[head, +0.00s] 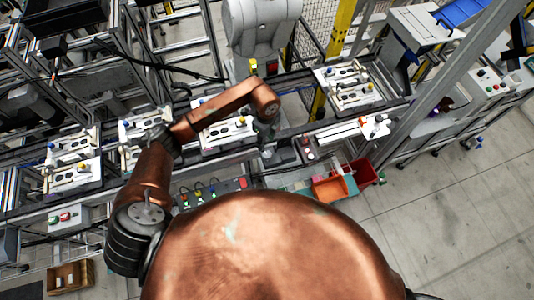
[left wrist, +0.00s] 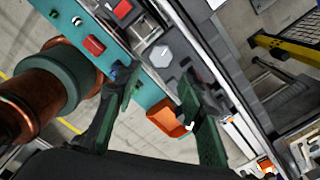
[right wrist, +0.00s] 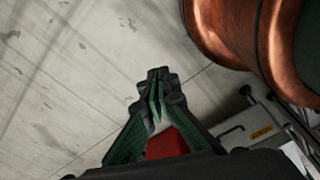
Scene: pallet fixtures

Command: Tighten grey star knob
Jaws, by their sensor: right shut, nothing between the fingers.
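A light grey, many-sided knob (left wrist: 160,56) sits on a dark plate at the fixture's edge in the left wrist view. It looks like the grey star knob. My left gripper (left wrist: 158,84) is open, its two green-black fingers spread apart with nothing between them. The knob shows just beyond the gap between the fingertips, apart from them. In the head view my left arm reaches over the line and its gripper (head: 267,138) points down, too small to show the knob clearly. My right gripper (right wrist: 158,78) is shut and empty above the grey floor, away from the fixtures.
A teal panel with a red button (left wrist: 94,46) lies left of the knob. Orange (head: 328,189) and red (head: 363,172) bins stand right of the left gripper. Pallets with white fixtures (head: 350,86) line the conveyor. Open floor (head: 440,220) lies at the right.

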